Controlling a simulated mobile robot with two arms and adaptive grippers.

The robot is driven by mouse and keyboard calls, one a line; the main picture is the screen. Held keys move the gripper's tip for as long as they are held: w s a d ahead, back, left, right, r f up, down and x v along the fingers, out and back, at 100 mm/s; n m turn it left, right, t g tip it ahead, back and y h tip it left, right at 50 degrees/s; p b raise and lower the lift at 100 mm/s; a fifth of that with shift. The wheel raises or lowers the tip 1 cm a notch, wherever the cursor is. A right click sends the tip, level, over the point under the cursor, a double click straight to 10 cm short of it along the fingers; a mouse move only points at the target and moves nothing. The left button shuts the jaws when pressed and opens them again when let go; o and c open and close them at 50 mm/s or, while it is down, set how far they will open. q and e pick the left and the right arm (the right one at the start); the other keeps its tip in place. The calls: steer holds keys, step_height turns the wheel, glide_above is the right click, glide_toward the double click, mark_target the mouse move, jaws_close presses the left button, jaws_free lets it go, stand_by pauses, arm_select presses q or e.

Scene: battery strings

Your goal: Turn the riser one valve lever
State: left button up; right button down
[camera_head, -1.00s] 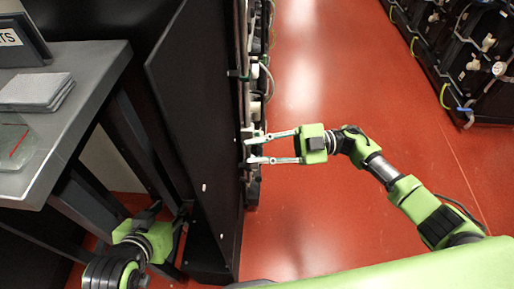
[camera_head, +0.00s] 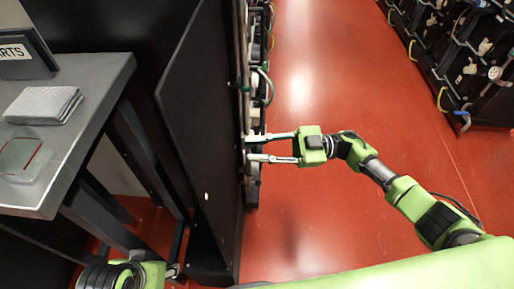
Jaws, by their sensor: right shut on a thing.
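My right gripper (camera_head: 250,147) reaches left from the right arm to the pipe side of the tall black rack (camera_head: 210,150). Its two silver fingers are spaced apart, with their tips at a small pale fitting on the rack's edge. It is shut on what I take to be the riser one valve lever; the lever is too small and too covered to make out. My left gripper (camera_head: 172,270) is low at the left, by the foot of the rack and partly cut off by the frame; its fingers cannot be made out.
A grey table (camera_head: 90,85) at the left holds a folded grey cloth (camera_head: 43,105), a clear flat item with a red line (camera_head: 22,158) and a sign (camera_head: 22,52). Another rack with pipes (camera_head: 465,60) stands at the far right. The red floor (camera_head: 340,80) between is clear.

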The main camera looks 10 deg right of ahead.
steer(key=c, duration=1.8)
jaws_free()
steer(key=d, duration=0.4)
steer(key=d+f, duration=0.1)
steer(key=d, duration=0.3)
steer(key=d+f, duration=0.1)
steer(key=d, duration=0.3)
steer(key=shift+w, duration=0.25)
